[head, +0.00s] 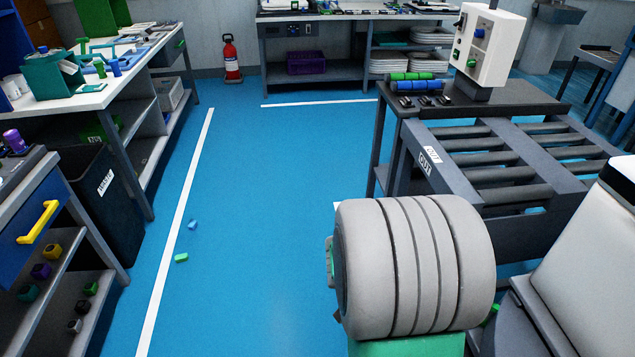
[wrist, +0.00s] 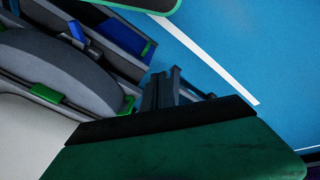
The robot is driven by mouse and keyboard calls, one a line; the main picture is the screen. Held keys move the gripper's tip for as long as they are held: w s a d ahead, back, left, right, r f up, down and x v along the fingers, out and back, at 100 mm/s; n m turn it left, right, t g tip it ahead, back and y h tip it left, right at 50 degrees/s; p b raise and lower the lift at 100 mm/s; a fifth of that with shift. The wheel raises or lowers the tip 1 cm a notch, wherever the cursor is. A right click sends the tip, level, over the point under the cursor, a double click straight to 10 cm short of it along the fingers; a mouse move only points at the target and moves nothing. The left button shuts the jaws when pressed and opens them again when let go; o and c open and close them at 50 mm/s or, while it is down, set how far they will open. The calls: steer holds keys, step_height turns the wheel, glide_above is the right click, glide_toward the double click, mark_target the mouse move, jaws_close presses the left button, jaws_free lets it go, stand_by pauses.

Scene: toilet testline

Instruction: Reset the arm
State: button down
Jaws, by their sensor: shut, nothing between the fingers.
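My gripper (wrist: 167,82) shows in the wrist view as short dark fingers beyond a dark edge and a broad green surface. The fingers are close together with nothing held between them. In the head view I cannot make out the fingers. A large grey ribbed rounded part on a green block fills the lower right middle of the head view and hides what lies behind it.
A roller conveyor (head: 480,165) and a black table (head: 520,104) with a white control box (head: 487,48) stand at right. Workbenches (head: 75,103) line the left, beside a black bin (head: 105,200). Blue floor (head: 265,190) is mostly clear, with a green block (head: 181,258) on it.

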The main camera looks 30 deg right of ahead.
steer(key=w+a+r+n+t+p, duration=0.1)
steer(key=w+a+r+n+p, duration=0.15)
steer(key=r, duration=0.35)
steer(key=w+a+r+n+t+y+p, duration=0.1)
steer(key=w+a+r+n, duration=0.1)
steer(key=w+a+r, duration=0.25)
steer(key=w+a+r+n+t+p, duration=0.1)
steer(key=w+a+r+n+p, duration=0.15)
steer(key=r, duration=0.35)
steer(key=a+r+n+t+y+p, duration=0.1)
steer(key=a+r+n+p, duration=0.3)
steer(key=a+r, duration=0.8)
step_height(320, 180, up, 3)
steer(key=shift+w+a+f+n+y+p, duration=0.15)
steer(key=shift+w+a+n+y+p, duration=0.15)
steer(key=shift+n+y, duration=0.65)
steer(key=shift+n+h, duration=0.25)
